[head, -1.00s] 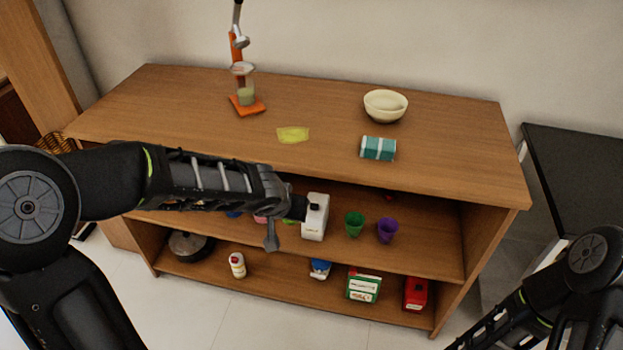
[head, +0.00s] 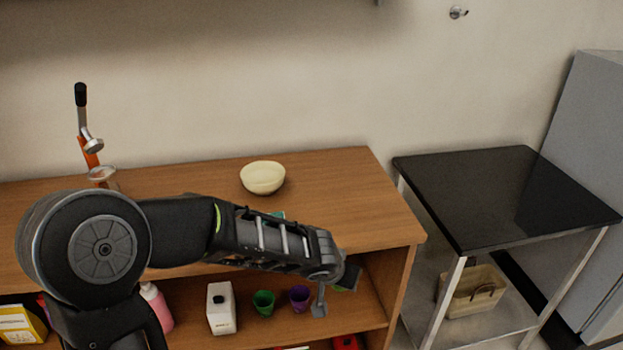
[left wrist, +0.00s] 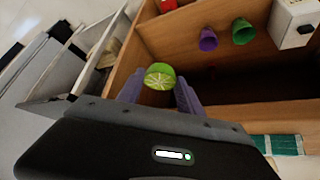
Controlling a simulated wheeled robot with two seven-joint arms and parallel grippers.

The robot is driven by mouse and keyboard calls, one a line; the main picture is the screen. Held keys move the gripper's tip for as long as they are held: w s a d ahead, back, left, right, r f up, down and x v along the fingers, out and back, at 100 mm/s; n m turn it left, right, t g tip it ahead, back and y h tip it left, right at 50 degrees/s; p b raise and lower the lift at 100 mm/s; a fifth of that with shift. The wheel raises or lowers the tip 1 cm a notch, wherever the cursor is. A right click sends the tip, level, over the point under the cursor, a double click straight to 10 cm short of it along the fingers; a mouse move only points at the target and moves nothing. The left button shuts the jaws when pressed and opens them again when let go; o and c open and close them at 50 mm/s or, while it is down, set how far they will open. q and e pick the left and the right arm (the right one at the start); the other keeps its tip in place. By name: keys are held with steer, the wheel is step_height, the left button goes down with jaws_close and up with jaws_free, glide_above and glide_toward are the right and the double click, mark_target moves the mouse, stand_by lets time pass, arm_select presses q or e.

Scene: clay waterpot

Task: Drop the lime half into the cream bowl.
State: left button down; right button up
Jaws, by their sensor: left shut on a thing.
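The lime half (left wrist: 160,77) shows its pale cut face and green rind in the left wrist view. My left gripper (left wrist: 158,92) is shut on it, one finger on each side. In the head view my left gripper (head: 345,275) is at the right end of the shelf unit's front, to the right of and nearer than the bowl; the lime is hard to make out there. The cream bowl (head: 262,178) stands upright on the wooden top near its back edge, apart from the gripper. My right gripper is in neither current view.
A juicer (head: 88,150) stands at the left of the wooden top (head: 340,180). A teal box (left wrist: 275,145) is mostly hidden behind my arm in the head view. A black-topped table (head: 500,190) stands at the right.

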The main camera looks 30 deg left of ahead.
arm_select(q)
steer(key=shift+w+d, duration=0.2)
steer(key=shift+d, duration=0.15)
arm_select(e)
steer(key=shift+d, duration=0.15)
